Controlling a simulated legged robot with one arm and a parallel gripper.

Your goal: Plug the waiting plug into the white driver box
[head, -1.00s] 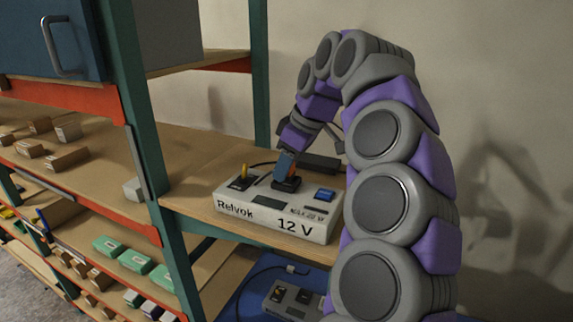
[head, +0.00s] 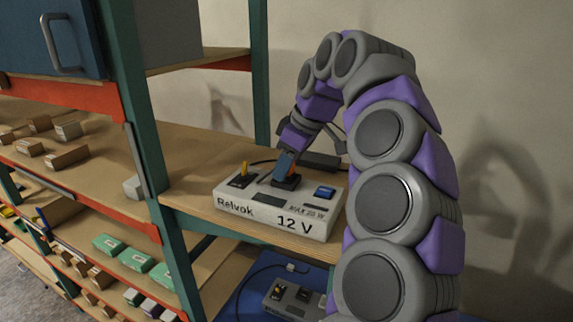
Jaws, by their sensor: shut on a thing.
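The white driver box (head: 262,222), marked "Relvok" and "12 V", sits on the wooden shelf in the middle of the head view. Its top carries a yellow lever (head: 244,168), a dark panel and a blue switch (head: 325,192). My gripper (head: 285,170) points down over the box top, shut on what appears to be the dark plug (head: 287,183). The plug is at the box's top face, largely hidden by the fingers. I cannot tell whether it is seated. A black cable (head: 262,163) runs behind the gripper.
A dark block (head: 320,161) lies behind the box. A grey unit (head: 293,298) with a cable sits on a blue surface below. A green shelf post (head: 150,150) stands left, beside shelves with small boxes. Bare shelf (head: 195,160) shows left of the box.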

